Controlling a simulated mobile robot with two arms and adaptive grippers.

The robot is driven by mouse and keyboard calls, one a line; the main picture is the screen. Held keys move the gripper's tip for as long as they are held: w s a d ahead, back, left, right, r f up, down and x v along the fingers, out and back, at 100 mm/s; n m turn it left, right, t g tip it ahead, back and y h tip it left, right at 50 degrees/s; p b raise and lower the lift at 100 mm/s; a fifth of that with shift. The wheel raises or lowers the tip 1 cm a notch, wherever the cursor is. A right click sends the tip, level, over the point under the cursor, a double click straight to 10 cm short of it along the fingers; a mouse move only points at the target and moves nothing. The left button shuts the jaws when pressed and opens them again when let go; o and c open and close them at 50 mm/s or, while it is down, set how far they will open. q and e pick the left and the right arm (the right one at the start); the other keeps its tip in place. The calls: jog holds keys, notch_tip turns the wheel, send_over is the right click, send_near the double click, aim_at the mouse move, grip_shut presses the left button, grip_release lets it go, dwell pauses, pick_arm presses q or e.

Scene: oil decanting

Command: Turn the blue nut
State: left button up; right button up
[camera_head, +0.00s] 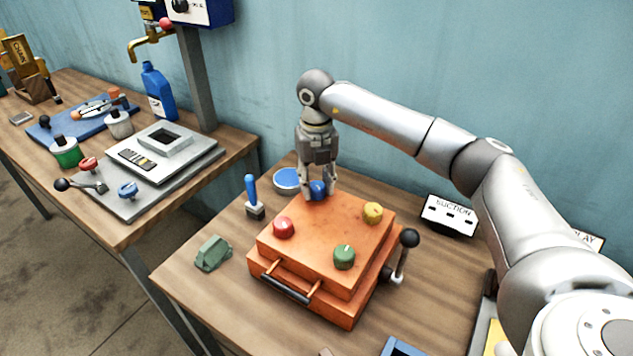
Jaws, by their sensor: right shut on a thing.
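The blue nut (318,188) sits at the back corner of an orange box (321,232) on the wooden table. My right gripper (318,190) points straight down over it and is shut on it, so its fingers hide part of the nut. A red nut (283,227), a green nut (344,257) and a yellow nut (373,212) sit at the other corners of the box top. My left gripper does not show.
The box has a front handle (285,289) and a black-knobbed lever (408,240) on its right. A blue-handled tool (252,196), a round blue-topped thing (286,180) and a green block (213,253) stand left of it. A "SUCTION" sign (449,215) stands behind right.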

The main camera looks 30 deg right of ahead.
aim_at(317, 185)
jog(key=o, duration=1)
jog(key=shift+o, duration=0.2)
jog(key=shift+r, duration=0.1)
notch_tip(317, 185, up, 12)
jog(key=shift+f, duration=0.2)
